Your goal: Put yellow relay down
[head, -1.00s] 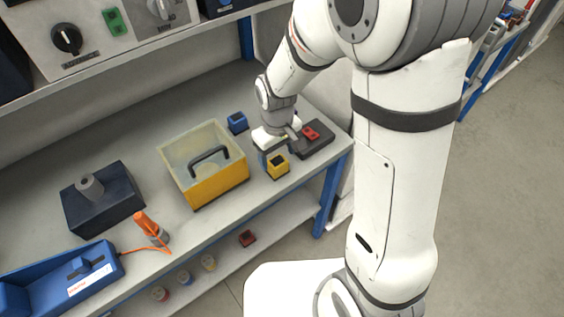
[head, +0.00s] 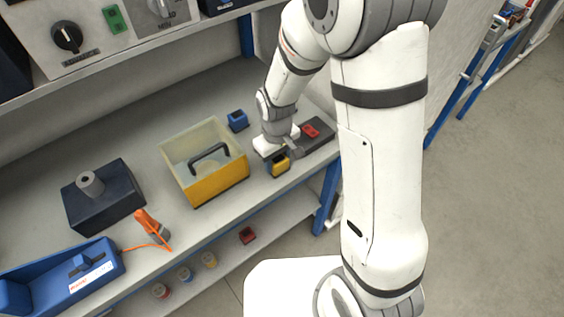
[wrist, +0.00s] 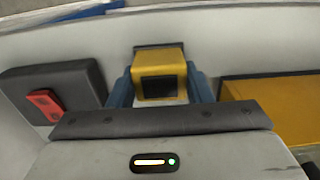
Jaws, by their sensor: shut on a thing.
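The yellow relay (head: 279,166) is a small block with a dark square face, at the right front part of the bench in the head view. My gripper (head: 276,157) is shut on it from above. In the wrist view the yellow relay (wrist: 158,75) sits between the two blue fingers of my gripper (wrist: 160,90). I cannot tell whether its underside touches the bench top.
A dark box with a red part (head: 311,131) lies right of my gripper. A yellow bin (head: 222,179) with a black handle is to its left, and a blue block (head: 237,121) behind it. The bench's front edge is close. Bare bench (head: 120,130) shows further left.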

